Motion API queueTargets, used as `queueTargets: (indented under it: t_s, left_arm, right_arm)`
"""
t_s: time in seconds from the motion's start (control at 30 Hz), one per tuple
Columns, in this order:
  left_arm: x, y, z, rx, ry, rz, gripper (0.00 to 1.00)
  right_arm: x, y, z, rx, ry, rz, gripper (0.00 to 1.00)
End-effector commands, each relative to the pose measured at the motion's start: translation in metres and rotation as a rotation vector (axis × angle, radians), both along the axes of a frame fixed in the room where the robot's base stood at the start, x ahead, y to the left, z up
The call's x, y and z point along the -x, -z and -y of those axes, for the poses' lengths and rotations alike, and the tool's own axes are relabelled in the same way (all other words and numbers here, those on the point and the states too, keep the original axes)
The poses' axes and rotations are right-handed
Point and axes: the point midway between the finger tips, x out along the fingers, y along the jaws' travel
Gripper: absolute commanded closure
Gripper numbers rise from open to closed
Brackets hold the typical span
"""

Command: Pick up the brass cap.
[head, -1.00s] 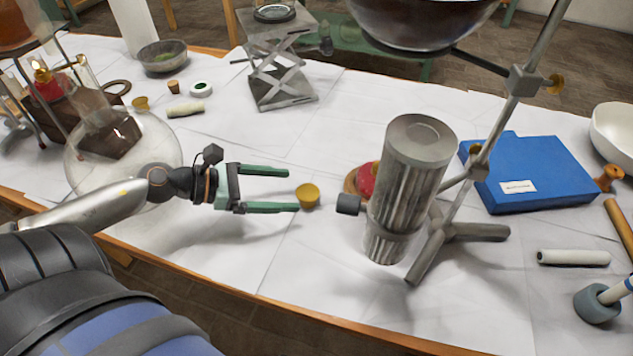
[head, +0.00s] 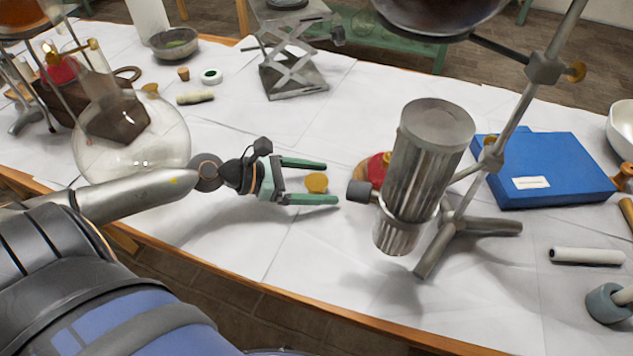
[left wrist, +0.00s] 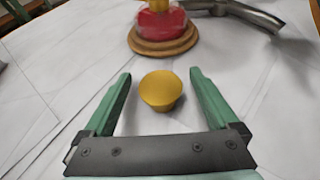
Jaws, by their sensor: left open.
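The brass cap (head: 316,183) is a small yellow, round-topped piece on the white paper of the table. In the left wrist view the brass cap (left wrist: 161,90) stands between the two green fingers, with a gap on each side. My left gripper (head: 331,183) is open, its fingers pointing right and reaching around the cap in the head view. The left gripper (left wrist: 160,76) holds nothing; the cap touches neither finger that I can see. My right gripper is not in view.
A ribbed metal cylinder (head: 420,165) on a stand is just right of the gripper. A red object on a round wooden base (left wrist: 163,45) lies beyond the cap. A round glass flask (head: 150,135) is beside my left arm. A blue box (head: 545,165) lies further right.

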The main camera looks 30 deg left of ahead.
Motion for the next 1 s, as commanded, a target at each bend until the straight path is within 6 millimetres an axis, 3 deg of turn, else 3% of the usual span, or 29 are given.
queueTargets:
  t_s: [0.2, 1.0]
  left_arm:
    - [0.0000, 0.0001, 0.0001, 0.001, 0.000, -0.001, 0.09]
    - [0.0001, -0.0001, 0.0000, 0.000, 0.000, 0.000, 0.96]
  right_arm:
    - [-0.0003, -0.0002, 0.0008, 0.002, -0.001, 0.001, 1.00]
    - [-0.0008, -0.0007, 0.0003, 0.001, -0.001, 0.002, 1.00]
